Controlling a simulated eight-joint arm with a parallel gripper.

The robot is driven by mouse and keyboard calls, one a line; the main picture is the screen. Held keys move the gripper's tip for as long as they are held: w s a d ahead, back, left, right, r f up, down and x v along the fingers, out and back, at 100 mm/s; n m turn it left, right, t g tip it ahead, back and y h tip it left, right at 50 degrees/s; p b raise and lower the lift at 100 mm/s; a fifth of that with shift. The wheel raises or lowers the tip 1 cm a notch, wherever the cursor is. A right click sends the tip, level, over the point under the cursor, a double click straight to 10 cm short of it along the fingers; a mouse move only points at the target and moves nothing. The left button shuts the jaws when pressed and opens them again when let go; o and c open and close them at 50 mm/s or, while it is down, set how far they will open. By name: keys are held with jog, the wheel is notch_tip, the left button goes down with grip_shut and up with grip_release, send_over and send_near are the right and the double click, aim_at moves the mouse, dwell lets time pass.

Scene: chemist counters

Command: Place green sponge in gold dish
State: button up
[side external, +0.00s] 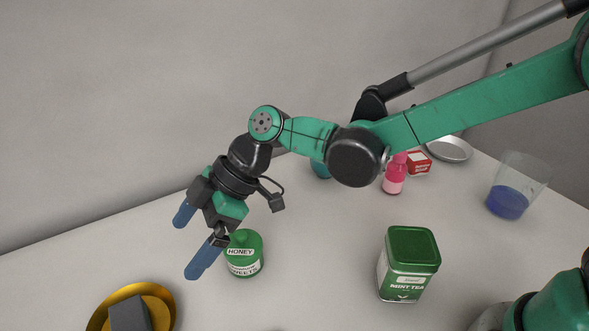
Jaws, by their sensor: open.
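The gold dish (168,306) stands at the bottom left, cut off by the picture's lower edge. A dark grey block (129,315) lies in it or rests on it; its lower part is out of frame. I see no green face on this block, so I cannot tell if it is the sponge. No other sponge shows. My gripper (186,248) is open, with its two blue fingers spread and nothing between them. It hangs in the air above and to the right of the dish, apart from it and from the block.
A green honey sweets jar (243,254) stands just right of my gripper. A green mint tea tin (407,265) is farther right. Behind are a pink bottle (394,178), a red and white box (418,163), a metal dish (449,149) and a beaker of blue liquid (516,187).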

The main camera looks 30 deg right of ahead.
jog(key=s+d+r+m+t+h, duration=0.1)
jog(key=s+d+m+t+h, duration=0.1)
jog(key=d+m, duration=0.3)
jog(key=s+d+r+m+t+h, duration=0.1)
jog(key=d+m, duration=0.5)
jog(key=d, duration=0.8)
jog(key=s+d+r+m+t+h, duration=0.1)
jog(key=s+d+m+t+h, duration=0.2)
jog(key=d, duration=0.6)
jog(key=m+h, duration=0.2)
jog(key=m, duration=0.1)
jog(key=shift+s+d+r+t+h, duration=0.25)
jog(key=shift+s+d+t+h, duration=0.05)
jog(key=shift+s, duration=0.1)
